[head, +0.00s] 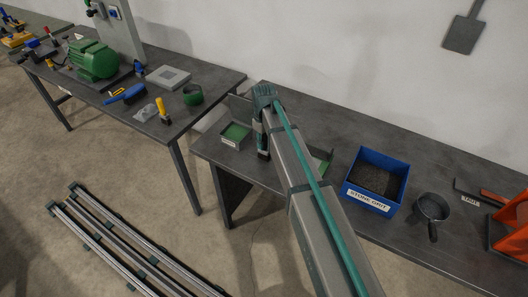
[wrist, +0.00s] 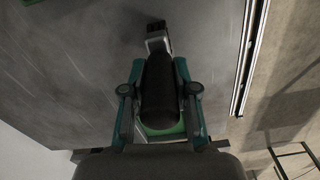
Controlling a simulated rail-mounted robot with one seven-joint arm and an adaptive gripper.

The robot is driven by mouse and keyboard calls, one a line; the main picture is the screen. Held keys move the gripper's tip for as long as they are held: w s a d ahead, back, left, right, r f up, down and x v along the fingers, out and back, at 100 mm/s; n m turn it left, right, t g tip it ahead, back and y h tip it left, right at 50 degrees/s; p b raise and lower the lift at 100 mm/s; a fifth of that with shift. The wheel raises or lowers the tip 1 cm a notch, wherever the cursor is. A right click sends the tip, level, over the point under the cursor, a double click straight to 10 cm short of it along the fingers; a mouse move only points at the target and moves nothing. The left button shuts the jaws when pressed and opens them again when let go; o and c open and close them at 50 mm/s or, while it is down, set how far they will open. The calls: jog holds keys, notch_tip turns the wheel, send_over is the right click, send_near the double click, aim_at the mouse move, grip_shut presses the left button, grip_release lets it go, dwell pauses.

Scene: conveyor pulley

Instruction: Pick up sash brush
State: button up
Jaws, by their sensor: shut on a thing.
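The sash brush (wrist: 158,95) is between the two teal fingers of my gripper (wrist: 160,72) in the wrist view. Its thick dark handle lies in the grasp, and a pale metal collar and dark bristle end extend past the fingertips. My gripper is shut on the handle. In the head view my gripper (head: 263,146) points down at the left end of the right bench, just right of a small labelled tray with a green base (head: 221,140). The brush cannot be made out clearly there.
A blue stone grit bin (head: 356,190), a dark pan (head: 432,208) and an orange item (head: 512,225) stand right of my arm. The left bench holds a green motor (head: 93,60) and small tools. Rails (head: 120,240) lie on the floor. A gap separates the benches.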

grip_shut()
jog(key=shift+r, duration=0.1)
jog(key=shift+r+b, duration=0.6)
jog(key=s+d+r+b, duration=0.2)
jog(key=s+r, duration=0.4)
jog(key=s+d+r+b, duration=0.2)
jog(key=s+r+b, duration=0.1)
jog(key=s+r, duration=0.2)
jog(key=shift+s+d+r, duration=0.35)
jog(key=shift+s, duration=0.8)
